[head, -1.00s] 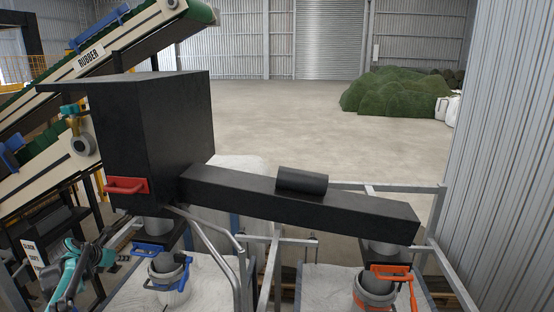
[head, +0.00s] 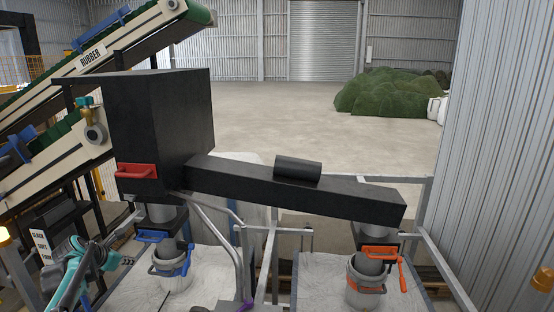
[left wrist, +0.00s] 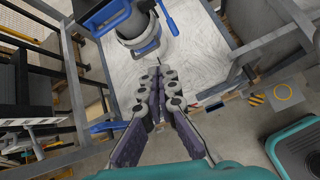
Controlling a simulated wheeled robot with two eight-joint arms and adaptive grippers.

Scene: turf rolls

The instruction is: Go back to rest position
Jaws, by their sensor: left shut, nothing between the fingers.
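My left arm (head: 88,268), teal and dark, enters the head view at the lower left. My right gripper is not in view.
A black machine (head: 160,120) with a long chute (head: 290,187) stands ahead. Buckets with blue (head: 172,270) and orange (head: 365,283) handles stand below it. Metal rails (head: 430,240) surround the platforms. A conveyor (head: 120,45) is at left, a corrugated wall (head: 500,130) at right.

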